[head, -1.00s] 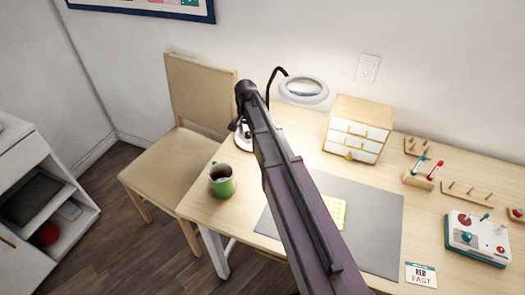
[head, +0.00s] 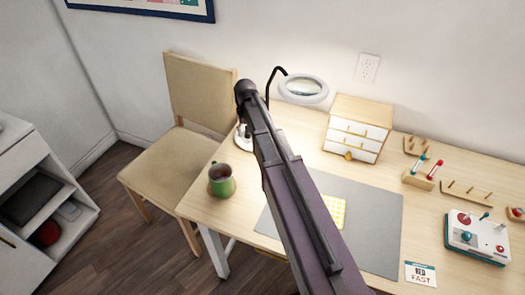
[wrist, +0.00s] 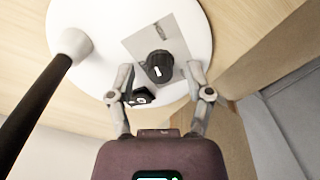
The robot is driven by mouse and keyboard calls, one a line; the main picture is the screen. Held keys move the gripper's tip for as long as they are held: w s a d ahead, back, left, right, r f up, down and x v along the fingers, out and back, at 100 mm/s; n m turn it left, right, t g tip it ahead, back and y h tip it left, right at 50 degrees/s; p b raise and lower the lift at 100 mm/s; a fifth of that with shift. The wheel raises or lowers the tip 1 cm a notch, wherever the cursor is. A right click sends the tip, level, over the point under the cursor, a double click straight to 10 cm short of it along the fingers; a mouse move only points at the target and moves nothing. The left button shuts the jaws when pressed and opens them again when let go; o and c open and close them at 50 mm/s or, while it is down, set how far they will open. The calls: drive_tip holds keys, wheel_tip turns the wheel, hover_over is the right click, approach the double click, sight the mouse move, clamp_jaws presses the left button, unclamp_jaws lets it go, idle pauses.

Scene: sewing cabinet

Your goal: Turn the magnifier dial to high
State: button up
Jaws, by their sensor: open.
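The magnifier lamp stands at the back of the table, with its white ring head (head: 303,90) on a black curved neck. Its white round base (wrist: 82,95) fills the upper part of the wrist view. On the base, a black dial (wrist: 157,67) with a white pointer mark sits on a grey plate (wrist: 180,40). The pointer faces the lower part of the picture. My gripper (wrist: 160,72) is open, with one finger on each side of the dial. I cannot tell whether the fingers touch it. In the head view my arm hides the dial and most of the base.
The black lamp stem (wrist: 38,105) rises left of my gripper. A green mug (head: 221,181) stands near the table's left edge, beside a wooden chair (head: 200,90). A small drawer cabinet (head: 357,128) stands to the right. A grey mat (head: 375,220) lies in front.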

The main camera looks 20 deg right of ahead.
drive_tip(key=n, duration=1)
wheel_tip(320, 180, up, 14)
drive_tip(key=p, duration=1.4)
drive_tip(key=s+f+m+b, duration=0.1)
drive_tip(key=s+m, duration=0.3)
drive_tip(key=s, duration=0.6)
drive_tip(key=s+f+m+b, duration=0.2)
drive_tip(key=s+m, duration=0.3)
drive_tip(key=s, duration=0.6)
drive_tip(key=shift+f+b, duration=0.3)
drive_tip(key=shift+a, duration=0.1)
drive_tip(key=shift+c, duration=0.6)
